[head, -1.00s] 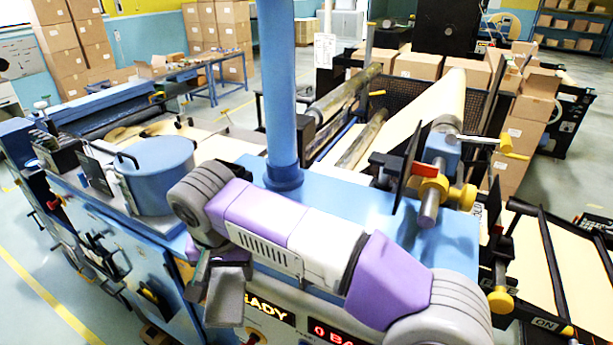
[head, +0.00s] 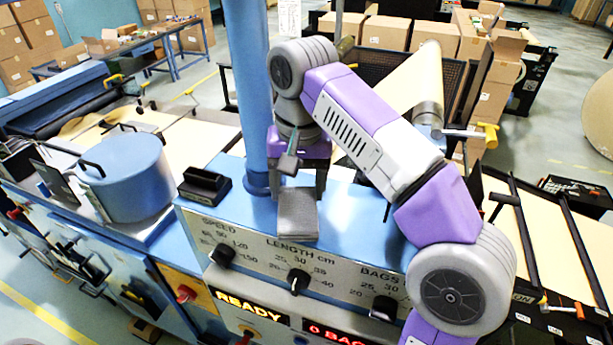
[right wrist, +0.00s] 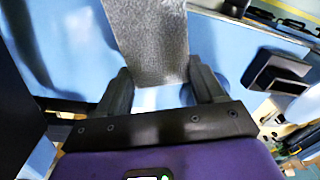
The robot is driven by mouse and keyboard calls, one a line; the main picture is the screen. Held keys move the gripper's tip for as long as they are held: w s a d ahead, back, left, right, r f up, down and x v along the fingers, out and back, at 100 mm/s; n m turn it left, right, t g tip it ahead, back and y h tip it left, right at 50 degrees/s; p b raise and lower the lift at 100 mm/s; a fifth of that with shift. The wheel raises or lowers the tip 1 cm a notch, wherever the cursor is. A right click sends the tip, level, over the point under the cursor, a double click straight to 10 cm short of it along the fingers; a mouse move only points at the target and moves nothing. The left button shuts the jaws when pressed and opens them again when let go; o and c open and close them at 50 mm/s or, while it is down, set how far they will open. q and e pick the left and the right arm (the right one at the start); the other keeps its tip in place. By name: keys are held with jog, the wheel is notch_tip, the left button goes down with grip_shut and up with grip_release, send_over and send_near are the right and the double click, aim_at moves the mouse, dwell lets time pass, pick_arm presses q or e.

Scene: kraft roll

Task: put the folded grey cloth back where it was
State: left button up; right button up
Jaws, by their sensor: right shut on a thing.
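The folded grey cloth (head: 298,216) is a small flat rectangle at the front edge of the blue machine top (head: 345,222), above the control panel. My right gripper (head: 302,192) reaches down from above, its fingers on either side of the cloth and shut on it. In the right wrist view the cloth (right wrist: 148,42) extends out between the two dark fingers (right wrist: 160,92). I cannot tell whether the cloth touches the blue top or hangs just above it. My left gripper is not in view.
A blue post (head: 250,90) rises just left of my right gripper. A black block (head: 205,186) sits on the blue top left of the cloth. A blue lidded pot (head: 125,178) stands further left. The panel with knobs (head: 298,282) drops away in front.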

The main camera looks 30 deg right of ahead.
jog(key=shift+w+d+p, duration=0.35)
jog(key=shift+w+d, duration=0.7)
jog(key=shift+d, duration=0.2)
jog(key=shift+w+d+f, duration=0.2)
jog(key=shift+w+d, duration=0.2)
jog(key=shift+d, duration=0.15)
notch_tip(320, 180, down, 2)
jog(key=shift+f, duration=0.15)
jog(key=shift+a+f, duration=0.1)
jog(key=shift+f, duration=0.35)
jog(key=o, duration=1.2)
jog(key=shift+o, duration=0.2)
notch_tip(320, 180, up, 8)
jog(key=shift+f, duration=0.2)
jog(key=shift+s+d, duration=0.1)
jog(key=shift+d, duration=0.1)
